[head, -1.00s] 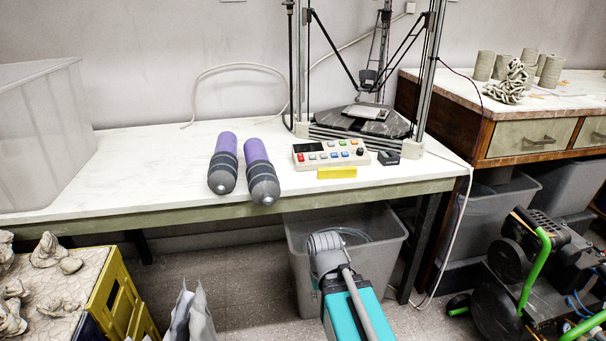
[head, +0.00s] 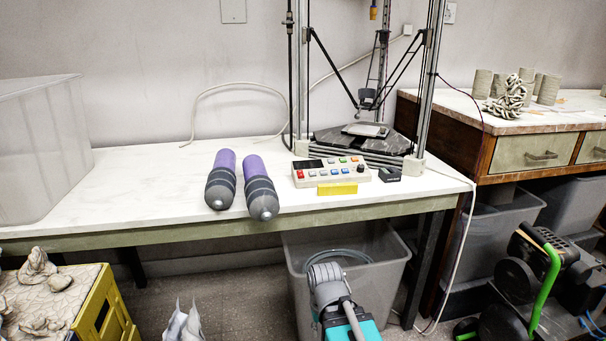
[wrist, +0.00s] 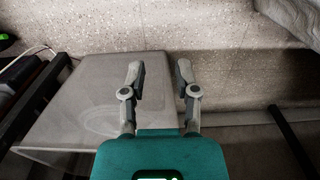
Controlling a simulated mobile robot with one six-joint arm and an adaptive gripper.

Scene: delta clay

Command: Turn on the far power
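A light control box (head: 331,172) with coloured buttons, a dark display and a black knob lies near the front of the white worktable (head: 120,190). A yellow block (head: 337,189) sits at its front edge and a small black device (head: 389,174) to its right. I cannot tell which part is the far power. A wall plate (head: 449,13) is at the upper right and another (head: 233,10) further left. My gripper (wrist: 160,75) is open and empty in the wrist view, with floor and a grey bin (wrist: 85,100) beyond it. My arm shows low in the head view.
Two purple-and-grey bottles (head: 240,185) lie left of the control box. A delta frame (head: 425,85) stands behind it. The bin below the table also shows in the head view (head: 375,275). A yellow crate (head: 105,300) is lower left; a green-handled machine (head: 540,280) is lower right.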

